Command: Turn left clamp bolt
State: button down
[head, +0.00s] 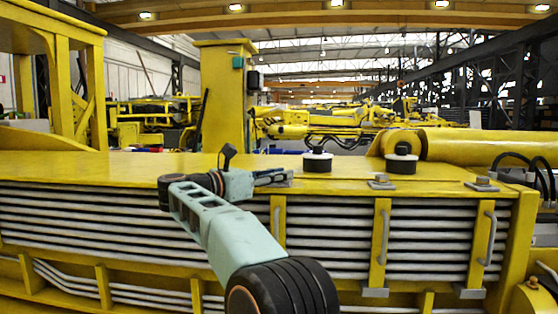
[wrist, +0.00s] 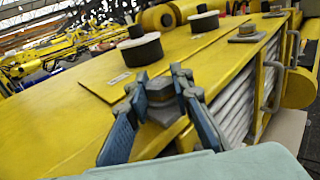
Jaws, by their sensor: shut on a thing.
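My gripper (head: 274,179) reaches over the front edge of the yellow boom, at the top of the left clamp. In the wrist view, its two blue fingers (wrist: 160,88) stand on either side of the grey left clamp bolt (wrist: 159,90), shut on its head. The fingers partly hide the bolt and its grey plate. In the head view, the gripper largely hides this bolt. The left clamp's yellow bar (head: 277,226) runs down the boom's side below it.
A middle clamp bolt (head: 381,180) and a right clamp bolt (head: 482,182) lie along the same edge. Two round black-and-white mounts (head: 317,162) (head: 402,160) stand behind. Grey handles (head: 383,236) stick out from the middle and right clamp bars. The boom top (head: 110,166) at left is clear.

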jog(key=shift+r+m+g+h+p, duration=0.2)
jog(key=shift+m+g+h+p, duration=0.45)
jog(key=shift+p, duration=0.65)
jog(key=shift+d, duration=0.1)
jog(key=c, duration=1.7)
grip_release()
jog(key=shift+f, duration=0.1)
jog(key=v, duration=1.2)
